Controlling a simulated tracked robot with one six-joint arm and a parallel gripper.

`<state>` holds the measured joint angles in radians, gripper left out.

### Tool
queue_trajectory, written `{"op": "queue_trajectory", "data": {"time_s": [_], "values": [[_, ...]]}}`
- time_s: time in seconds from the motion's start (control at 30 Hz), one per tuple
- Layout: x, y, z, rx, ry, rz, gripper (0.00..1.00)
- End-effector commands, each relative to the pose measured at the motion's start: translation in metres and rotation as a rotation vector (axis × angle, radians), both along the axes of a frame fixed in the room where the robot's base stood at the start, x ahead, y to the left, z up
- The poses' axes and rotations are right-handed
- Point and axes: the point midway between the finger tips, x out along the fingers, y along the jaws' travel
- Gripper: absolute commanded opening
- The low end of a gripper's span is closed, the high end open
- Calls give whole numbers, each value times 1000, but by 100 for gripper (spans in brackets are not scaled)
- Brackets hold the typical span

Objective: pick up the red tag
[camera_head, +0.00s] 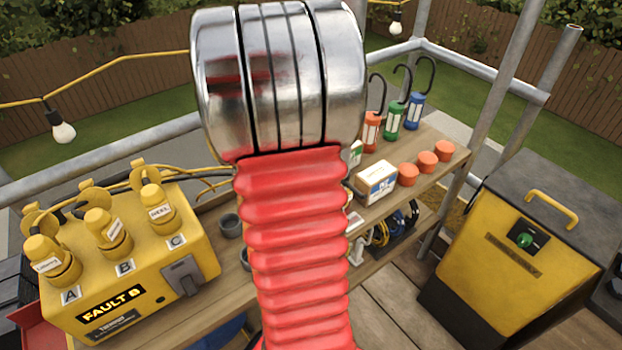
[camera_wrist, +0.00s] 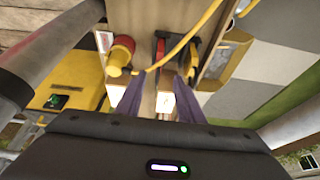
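In the head view an orange-red hooked piece (camera_head: 371,131) with a white label and a black hook stands at the back of the wooden bench, left of a green one (camera_head: 394,121) and a blue one (camera_head: 415,111). It is the nearest match to a red tag that I can make out. My gripper (camera_wrist: 158,80) shows in the wrist view with its two dark fingers apart. Pale labelled surfaces show between and beyond the fingers, and I see nothing clamped. A red and yellow item (camera_wrist: 122,50) is just left of the fingers. My arm hides the gripper in the head view.
The bench (camera_head: 437,160) also holds a white box (camera_head: 376,184) and orange caps (camera_head: 408,174). A yellow fault box (camera_head: 125,265) with plugs stands left. A yellow and black cabinet (camera_head: 520,245) stands right. Metal rails surround the area, and a yellow cable (camera_wrist: 190,32) crosses beyond the fingers.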

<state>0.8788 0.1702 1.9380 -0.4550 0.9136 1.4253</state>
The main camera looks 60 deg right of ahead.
Motion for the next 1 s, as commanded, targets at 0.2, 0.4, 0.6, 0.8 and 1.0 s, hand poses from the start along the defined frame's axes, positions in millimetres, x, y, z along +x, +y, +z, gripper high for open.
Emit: {"op": "queue_trajectory", "data": {"time_s": [0.2,0.4,0.6,0.8,1.0], "values": [[-1,0,-1,0,0,0,34],[-4,-7,-18,2,2,0,34],[-10,-17,-47,3,2,-2,34],[-14,-27,-72,3,2,-1,34],[-16,-30,-79,0,0,-1,34]]}}
